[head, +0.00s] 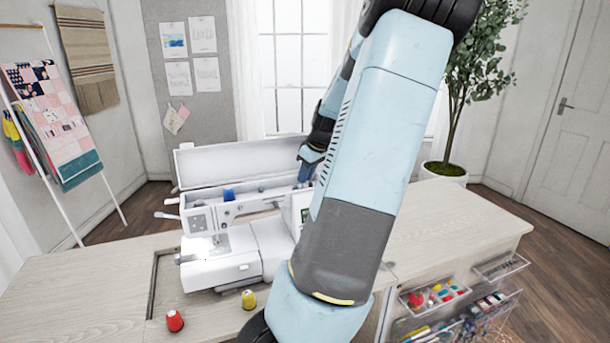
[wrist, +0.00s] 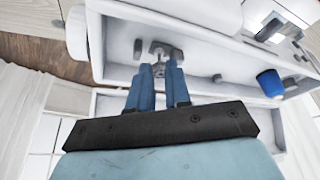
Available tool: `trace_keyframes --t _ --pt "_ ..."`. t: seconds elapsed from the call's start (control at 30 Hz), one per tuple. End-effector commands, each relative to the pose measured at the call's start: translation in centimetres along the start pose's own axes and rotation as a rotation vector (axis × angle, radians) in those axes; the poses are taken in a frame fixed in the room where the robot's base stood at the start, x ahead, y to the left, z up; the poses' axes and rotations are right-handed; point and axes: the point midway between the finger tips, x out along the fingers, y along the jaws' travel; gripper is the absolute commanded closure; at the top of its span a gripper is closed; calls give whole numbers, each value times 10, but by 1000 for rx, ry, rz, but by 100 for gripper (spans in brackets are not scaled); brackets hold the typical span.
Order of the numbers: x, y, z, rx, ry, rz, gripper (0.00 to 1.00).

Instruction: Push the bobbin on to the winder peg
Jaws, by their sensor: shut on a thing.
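My gripper (head: 308,168) reaches down behind my forearm to the open top of the white sewing machine (head: 222,258). In the wrist view my gripper (wrist: 158,72) has its two blue fingers closed around a small pale bobbin (wrist: 158,70), mostly hidden between the fingertips. Just beyond the tips is a small grey metal fitting (wrist: 160,48) in the machine's top, where the winder seems to be. I cannot make out the winder peg itself, nor whether the bobbin touches it.
A blue thread spool (wrist: 270,83) stands in the machine top, also visible in the head view (head: 229,195). The raised lid (head: 240,163) stands behind the gripper. A red spool (head: 175,320) and a yellow spool (head: 249,299) stand on the table (head: 80,290) in front.

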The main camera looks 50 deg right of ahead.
Motion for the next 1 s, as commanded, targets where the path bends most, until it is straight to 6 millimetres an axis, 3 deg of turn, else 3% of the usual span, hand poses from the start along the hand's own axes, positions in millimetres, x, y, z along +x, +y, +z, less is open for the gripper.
trace_keyframes --t 0.47,0.5,0.7,0.8,1.0 --pt "7 0 3 0 0 -1 100" --pt "7 0 3 0 0 -1 79" --pt "7 0 3 0 0 0 60" --pt "7 0 3 0 0 0 52" --pt "6 1 3 1 0 2 52"
